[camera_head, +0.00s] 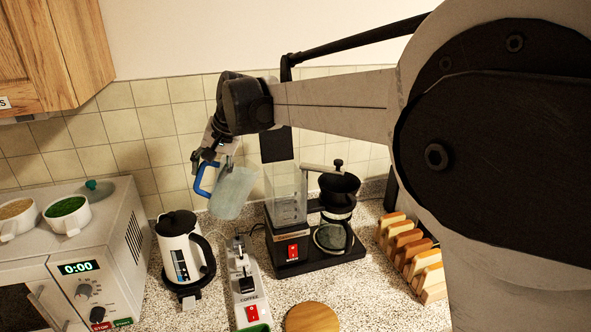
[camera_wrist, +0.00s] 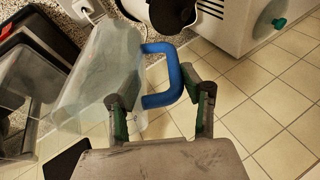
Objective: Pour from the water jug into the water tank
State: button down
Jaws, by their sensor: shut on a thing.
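The water jug (camera_head: 234,193) is a translucent pale container with a blue handle (camera_head: 201,183). It hangs in the air, tilted, just left of the water tank in the head view. My gripper (camera_head: 207,163) is shut on the blue handle; the wrist view shows the handle between my two fingers (camera_wrist: 163,100), with the clear jug body (camera_wrist: 95,85) to the left. The water tank (camera_head: 286,198) is the clear upright box at the back left of the black coffee maker (camera_head: 318,252). I cannot make out any stream of water or the water level in the jug.
A white kettle (camera_head: 181,250) and a coffee grinder (camera_head: 245,285) stand below the jug. A microwave (camera_head: 95,255) bearing two cups is at left. A toast-like rack (camera_head: 412,255) is at right, and a round wooden lid (camera_head: 312,318) is in front.

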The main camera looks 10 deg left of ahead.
jog(key=shift+w+d+r+g+y, duration=0.3)
jog(key=shift+d+r+y, duration=0.3)
jog(key=shift+r, duration=0.15)
jog(key=shift+w+d+r+p, duration=0.15)
jog(key=shift+d+r+p, duration=0.2)
jog(key=shift+r, duration=0.25)
jog(key=shift+w+d+r+m+g+y+p, duration=0.2)
jog(key=shift+d+r+y, duration=0.2)
jog(key=shift+r, duration=0.2)
jog(key=shift+w+d+r+m+g+y+p, duration=0.15)
jog(key=shift+d+r+g+y, duration=0.1)
jog(key=shift+r+y, duration=0.25)
dwell(5.5)
